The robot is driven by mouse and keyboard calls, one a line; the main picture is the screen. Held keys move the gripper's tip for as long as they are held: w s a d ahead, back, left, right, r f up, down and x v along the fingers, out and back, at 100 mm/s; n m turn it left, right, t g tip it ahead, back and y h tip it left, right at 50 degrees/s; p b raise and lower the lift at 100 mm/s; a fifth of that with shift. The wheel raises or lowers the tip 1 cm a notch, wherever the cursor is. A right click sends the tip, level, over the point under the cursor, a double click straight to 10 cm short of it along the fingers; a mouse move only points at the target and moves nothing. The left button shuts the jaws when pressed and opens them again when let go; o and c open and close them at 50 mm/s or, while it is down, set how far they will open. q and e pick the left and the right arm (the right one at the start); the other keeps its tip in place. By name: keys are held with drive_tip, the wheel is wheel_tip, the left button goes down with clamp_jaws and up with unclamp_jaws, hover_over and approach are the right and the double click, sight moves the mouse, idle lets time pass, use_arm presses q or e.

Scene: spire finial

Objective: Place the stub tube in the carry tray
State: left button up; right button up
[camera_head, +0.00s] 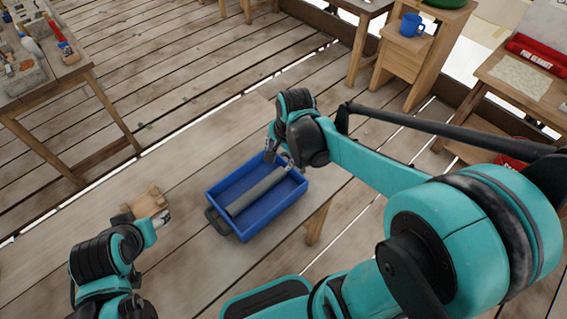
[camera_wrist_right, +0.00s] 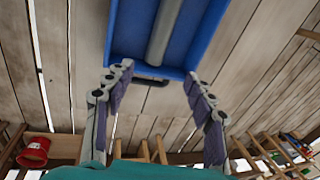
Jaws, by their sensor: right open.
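The grey stub tube (camera_head: 257,191) lies lengthwise inside the blue carry tray (camera_head: 276,216), resting along its floor. The tray sits on the wooden bench with a black handle at its left end. My right gripper (camera_head: 279,157) is above the far right end of the tray, apart from the tube. In the right wrist view, its open, empty fingers (camera_wrist_right: 158,74) spread on either side of the tray's near edge; the tube (camera_wrist_right: 165,30) and the tray (camera_wrist_right: 122,32) show beyond them. My left gripper (camera_head: 162,219) is left of the tray; its fingers are too small to read.
A small wooden block piece (camera_head: 148,203) is on the bench beside my left gripper. A cluttered table (camera_head: 50,85) stands at the far left. A wooden stand with a blue mug (camera_head: 412,25) and a side table with a red roll (camera_head: 538,52) are at the back right.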

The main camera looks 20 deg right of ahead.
drive_tip(key=s+a+r+n+t, duration=0.1)
drive_tip(key=s+r+n+t, duration=0.3)
drive_tip(key=s+n, duration=0.6)
wheel_tip(320, 180, up, 2)
drive_tip(key=n, duration=0.2)
drive_tip(key=shift+n+t+h, duration=0.4)
drive_tip(key=shift+f+b, duration=1.2)
